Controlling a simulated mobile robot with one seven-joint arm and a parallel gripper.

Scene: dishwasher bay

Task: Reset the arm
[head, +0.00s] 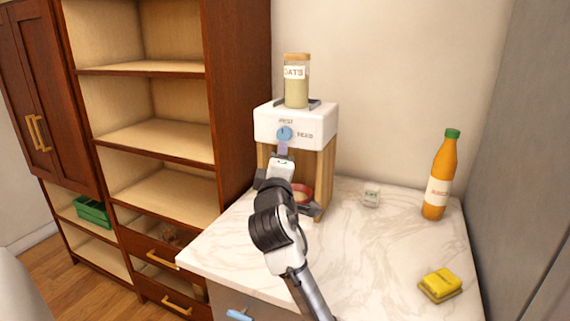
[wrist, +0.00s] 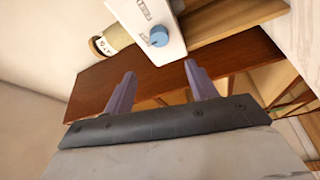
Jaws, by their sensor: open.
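My gripper (head: 283,152) is in front of the white oat dispenser (head: 310,130), just below its blue knob (head: 285,133). In the wrist view my gripper (wrist: 159,68) has its two purple-grey fingers spread apart with nothing between them. The blue knob (wrist: 159,37) shows beyond the fingertips there, apart from them. My arm reaches up from the bottom of the head view and hides part of the dispenser's front. A red bowl (head: 306,190) under the dispenser is partly hidden behind my wrist.
An oats jar (head: 296,88) sits on top of the dispenser. A wooden shelf unit (head: 225,110) stands left; a grey panel (head: 525,150) bounds the right.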

